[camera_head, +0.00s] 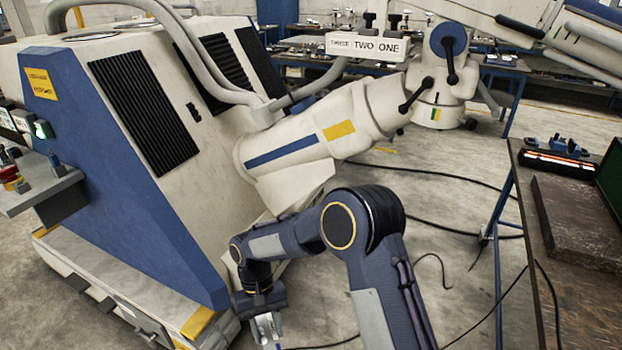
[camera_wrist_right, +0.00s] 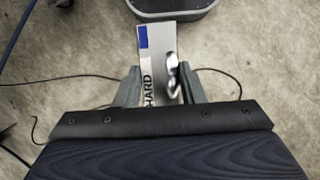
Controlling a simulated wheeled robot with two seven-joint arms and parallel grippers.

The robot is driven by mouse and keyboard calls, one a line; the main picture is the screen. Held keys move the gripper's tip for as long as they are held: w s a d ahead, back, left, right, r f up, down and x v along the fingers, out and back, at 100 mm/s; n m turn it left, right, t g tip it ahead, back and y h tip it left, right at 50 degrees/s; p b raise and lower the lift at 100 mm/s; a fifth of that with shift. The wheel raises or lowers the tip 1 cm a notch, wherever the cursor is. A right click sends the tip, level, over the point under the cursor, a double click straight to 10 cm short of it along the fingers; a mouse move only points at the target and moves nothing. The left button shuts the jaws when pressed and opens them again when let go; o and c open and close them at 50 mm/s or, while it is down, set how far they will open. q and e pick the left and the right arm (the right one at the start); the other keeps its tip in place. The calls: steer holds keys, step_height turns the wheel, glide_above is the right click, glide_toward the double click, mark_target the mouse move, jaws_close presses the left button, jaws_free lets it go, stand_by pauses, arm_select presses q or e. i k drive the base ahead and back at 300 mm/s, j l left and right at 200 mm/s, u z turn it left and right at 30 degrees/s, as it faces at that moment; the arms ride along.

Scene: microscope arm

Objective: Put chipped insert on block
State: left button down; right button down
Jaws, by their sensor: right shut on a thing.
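My right gripper (camera_head: 266,328) hangs low near the bottom of the head view, above the floor beside the machine. In the wrist view the right gripper (camera_wrist_right: 160,92) is shut on a flat, pale labelled piece (camera_wrist_right: 156,50) with a blue patch and the letters HARD. A shiny curved metal part (camera_wrist_right: 172,75) shows at its right side. I cannot tell whether this is the chipped insert. A thick dark brown block (camera_head: 580,225) lies on the workbench at the right. My left gripper is not in view.
The workbench (camera_head: 540,290) also holds a small rack (camera_head: 556,158) with orange and white strips and a green case (camera_head: 612,175). A large white and blue machine (camera_head: 130,190) fills the left. Black cables (camera_head: 440,230) cross the floor. Its jointed arm (camera_head: 330,125) reaches right.

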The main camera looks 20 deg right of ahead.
mark_target(584, 238)
steer(key=i+l+z, duration=0.25)
steer(key=z, duration=0.15)
steer(key=i+l+z, duration=0.2)
steer(key=z, duration=0.25)
steer(key=i+z, duration=0.7)
steer(key=z, duration=0.15)
steer(key=i+j+z, duration=0.15)
steer(key=i+z, duration=0.25)
steer(key=k, duration=0.1)
